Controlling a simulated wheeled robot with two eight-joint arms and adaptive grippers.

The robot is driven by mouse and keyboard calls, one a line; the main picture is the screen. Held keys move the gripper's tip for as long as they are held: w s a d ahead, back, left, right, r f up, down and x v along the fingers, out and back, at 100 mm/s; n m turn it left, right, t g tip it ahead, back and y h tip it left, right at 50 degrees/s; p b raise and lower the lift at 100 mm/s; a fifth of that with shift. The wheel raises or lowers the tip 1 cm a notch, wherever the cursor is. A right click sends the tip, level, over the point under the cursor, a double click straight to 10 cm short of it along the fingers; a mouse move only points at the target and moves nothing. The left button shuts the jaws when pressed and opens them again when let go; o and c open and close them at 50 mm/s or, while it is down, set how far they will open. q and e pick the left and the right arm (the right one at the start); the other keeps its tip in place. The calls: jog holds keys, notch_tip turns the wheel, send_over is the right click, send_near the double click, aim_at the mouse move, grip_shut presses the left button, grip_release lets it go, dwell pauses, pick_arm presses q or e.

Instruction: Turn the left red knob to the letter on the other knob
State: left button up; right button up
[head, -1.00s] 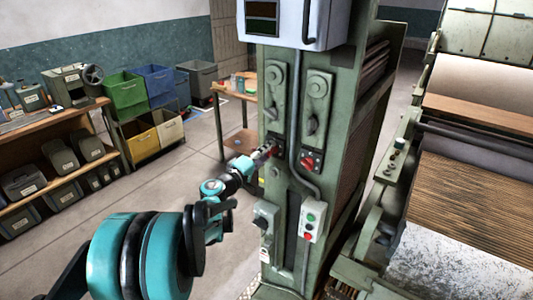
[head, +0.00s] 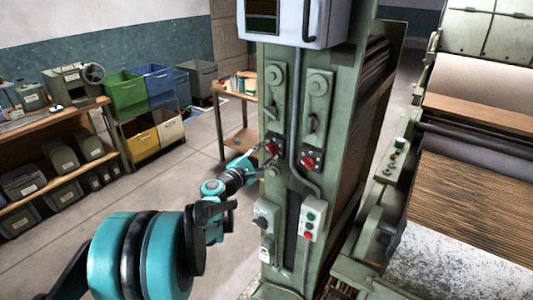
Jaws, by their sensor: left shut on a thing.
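The left red knob (head: 273,149) sits on a dark plate on the green machine column (head: 292,195). My left gripper (head: 265,148) reaches it from the left and is shut on it, its fingers partly covering the knob. The other red knob (head: 308,162) sits on its own dark plate to the right, past a grey conduit, and is uncovered. The letters around both knobs are too small to read. My right gripper is not in view.
A grey conduit (head: 294,120) runs down between the two knobs. Below are a switch box (head: 266,218) and a push-button box (head: 313,218). A large roller machine (head: 480,190) stands at the right, shelves and bins (head: 125,90) at the left. Open floor lies between.

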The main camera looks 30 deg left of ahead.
pick_arm(q)
jog(key=shift+d+f+n, duration=0.1)
jog(key=shift+n, duration=2)
jog(key=o, duration=1.2)
jog(key=shift+c, duration=0.2)
jog(key=s+a, duration=0.1)
jog(key=s, duration=1.1)
